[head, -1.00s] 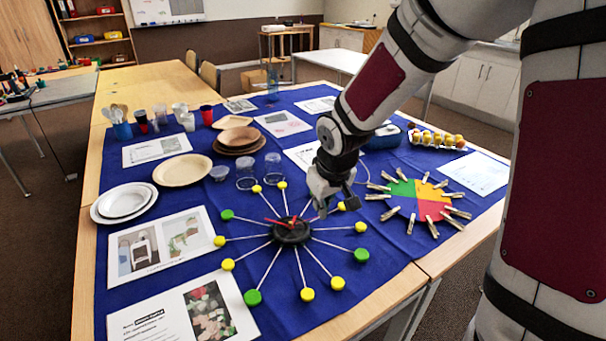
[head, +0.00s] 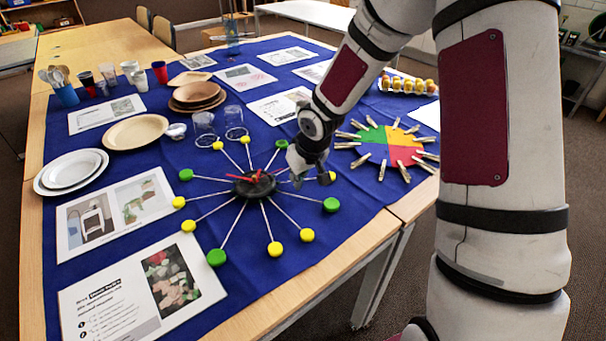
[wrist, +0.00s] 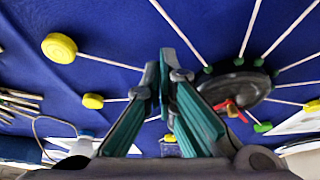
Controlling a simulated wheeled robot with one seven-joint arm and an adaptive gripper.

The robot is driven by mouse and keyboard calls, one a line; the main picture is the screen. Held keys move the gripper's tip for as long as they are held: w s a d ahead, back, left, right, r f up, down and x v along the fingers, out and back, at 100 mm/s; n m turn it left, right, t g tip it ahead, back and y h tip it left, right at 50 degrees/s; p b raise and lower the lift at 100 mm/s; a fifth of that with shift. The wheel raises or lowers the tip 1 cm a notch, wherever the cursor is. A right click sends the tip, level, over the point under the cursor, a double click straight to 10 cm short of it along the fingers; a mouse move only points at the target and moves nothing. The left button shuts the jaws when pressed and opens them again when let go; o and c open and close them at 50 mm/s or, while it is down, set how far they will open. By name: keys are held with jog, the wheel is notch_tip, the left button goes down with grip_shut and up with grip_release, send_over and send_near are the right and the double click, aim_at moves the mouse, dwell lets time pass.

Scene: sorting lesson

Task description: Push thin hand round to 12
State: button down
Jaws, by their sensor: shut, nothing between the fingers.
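The clock is a black hub (head: 255,184) with thin white spokes ending in yellow and green caps, lying flat on a blue cloth. Red hands (head: 240,178) sit on the hub; one points left, another is short and points up. I cannot surely tell which is the thin one. My gripper (head: 298,182) is shut and empty, right of the hub, low over the right-hand spokes. In the wrist view its fingertips (wrist: 165,62) are left of the hub.
A coloured disc with clothespins (head: 390,146) lies right of my gripper. Clear cups (head: 204,124) stand behind the clock. Plates (head: 72,170) and printed sheets (head: 130,295) lie left and in front. Bare blue cloth (head: 325,235) lies at the front right.

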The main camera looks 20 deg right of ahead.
aim_at(267, 175)
jog(key=shift+w+a+r, duration=0.1)
jog(key=shift+w+a, duration=0.1)
jog(key=shift+w, duration=0.6)
jog(key=shift+w+a+r, duration=0.1)
jog(key=shift+w+a, duration=0.05)
jog(key=shift+w, duration=0.6)
jog(key=shift+w+d+r+n+y+p, duration=0.1)
jog(key=shift+w+n+y+p, duration=0.5)
jog(key=shift+p, duration=0.9)
jog(key=shift+w+n+p, duration=0.5)
jog(key=shift+n+p, duration=0.1)
jog(key=shift+w+n+g+y+p, duration=0.3)
jog(key=shift+w+n+p, duration=0.35)
jog(key=shift+w+n, duration=0.4)
jog(key=shift+w+a+n, duration=0.35)
jog(key=shift+w+n, duration=0.15)
jog(key=shift+n, duration=0.05)
jog(key=shift+w+a+b, duration=0.35)
jog(key=shift+w+b, duration=0.2)
jog(key=shift+w, duration=0.2)
jog(key=shift+s+a, duration=0.1)
jog(key=shift+s, duration=0.05)
